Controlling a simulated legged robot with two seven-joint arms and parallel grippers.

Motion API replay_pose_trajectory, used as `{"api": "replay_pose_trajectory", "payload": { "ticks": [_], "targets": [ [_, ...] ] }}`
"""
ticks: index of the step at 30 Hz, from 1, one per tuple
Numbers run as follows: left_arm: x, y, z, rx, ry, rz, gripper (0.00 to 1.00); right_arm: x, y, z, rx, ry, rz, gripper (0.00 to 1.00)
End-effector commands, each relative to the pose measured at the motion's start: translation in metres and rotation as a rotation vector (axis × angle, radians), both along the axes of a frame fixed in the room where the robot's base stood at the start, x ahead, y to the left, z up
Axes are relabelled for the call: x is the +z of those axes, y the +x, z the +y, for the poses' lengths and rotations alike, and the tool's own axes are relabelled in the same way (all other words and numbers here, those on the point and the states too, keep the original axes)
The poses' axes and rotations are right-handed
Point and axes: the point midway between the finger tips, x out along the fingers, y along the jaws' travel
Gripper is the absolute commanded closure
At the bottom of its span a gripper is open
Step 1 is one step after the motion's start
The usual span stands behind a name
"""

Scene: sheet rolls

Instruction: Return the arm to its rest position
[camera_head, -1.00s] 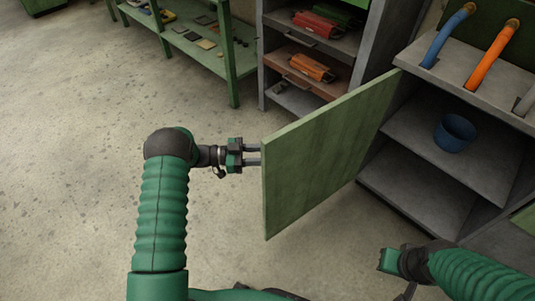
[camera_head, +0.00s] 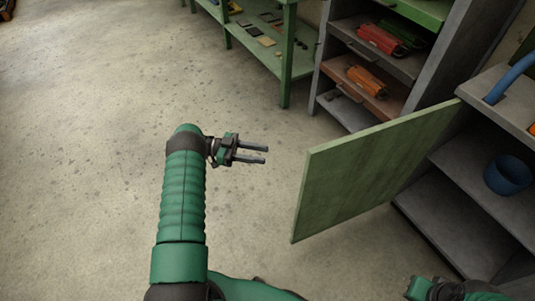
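My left arm (camera_head: 182,195) reaches forward from the bottom of the view. Its gripper (camera_head: 266,154) is open and empty, with two parallel fingers pointing right and a gap between them. The green cabinet door (camera_head: 372,168) stands swung open to the right of the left gripper, and clear floor shows between them. My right gripper (camera_head: 415,288) is at the bottom right edge, partly cut off, and its fingers cannot be made out.
A shelf unit with red rolls (camera_head: 380,39) and an orange roll (camera_head: 366,81) stands behind the door. A green table (camera_head: 287,60) is at the back. The floor at left is clear.

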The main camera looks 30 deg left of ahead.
Motion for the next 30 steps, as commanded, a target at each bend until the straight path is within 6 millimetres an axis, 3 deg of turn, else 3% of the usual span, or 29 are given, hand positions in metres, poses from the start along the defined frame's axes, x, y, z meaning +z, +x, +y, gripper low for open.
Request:
{"api": "replay_pose_trajectory", "payload": {
  "ticks": [10,12,14,17,19,21,22,24,26,30],
  "targets": [
    [0.000,0.001,0.000,0.002,0.000,-0.001,0.65,0.000,0.000,0.000,0.000,0.000,0.000,1.00],
    [0.004,0.010,-0.002,0.025,0.015,-0.012,0.65,0.000,0.000,0.000,0.000,0.000,0.000,1.00],
    [0.013,0.030,-0.005,0.085,0.047,-0.038,0.65,0.000,0.000,0.000,0.000,0.000,0.000,1.00],
    [0.043,0.091,-0.009,0.294,0.145,-0.096,0.65,0.000,0.000,0.000,0.000,0.000,0.000,1.00],
    [0.075,0.141,-0.012,0.517,0.233,-0.110,0.65,0.000,0.000,0.000,0.000,0.000,0.000,1.00],
    [0.099,0.170,-0.012,0.735,0.314,-0.062,0.65,0.000,0.000,0.000,0.000,0.000,0.000,1.00],
    [0.106,0.174,-0.013,0.817,0.347,-0.023,0.65,0.000,0.000,0.000,0.000,0.000,0.000,1.00],
    [0.113,0.165,-0.020,0.979,0.418,0.111,0.65,0.000,0.000,0.000,0.000,0.000,0.000,1.00],
    [0.107,0.136,-0.034,1.076,0.479,0.266,0.65,0.000,0.000,0.000,0.000,0.000,0.000,1.00],
    [0.076,0.036,-0.078,1.142,0.606,0.637,0.65,0.000,0.000,0.000,0.000,0.000,0.000,1.00]
  ]
}}
